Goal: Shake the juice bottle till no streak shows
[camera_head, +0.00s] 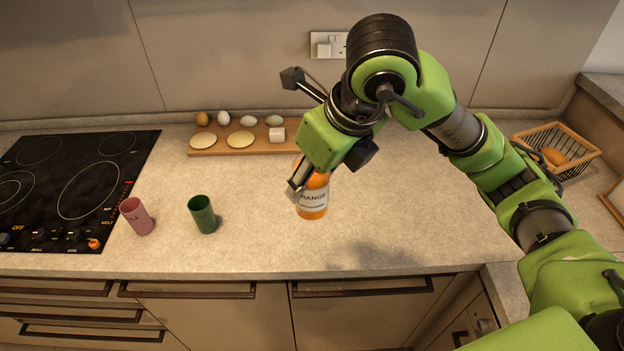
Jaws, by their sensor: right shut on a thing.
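An orange juice bottle (313,204) with a white label reading "RANGE" is near the middle of the view, over the counter. My right gripper (303,185) is shut on the bottle from its upper left side. The gripper and wrist hide the bottle's upper part. The bottle looks close to upright; I cannot tell whether its base touches the counter. No streak can be made out in the juice at this size. My left gripper is not in view.
A green cup (203,214) and a pink cup (137,216) stand left of the bottle. A wooden board (262,147) with eggs and flat rounds lies behind. A black cooktop (75,185) is at left, a wire basket (556,150) at right. Counter right of the bottle is clear.

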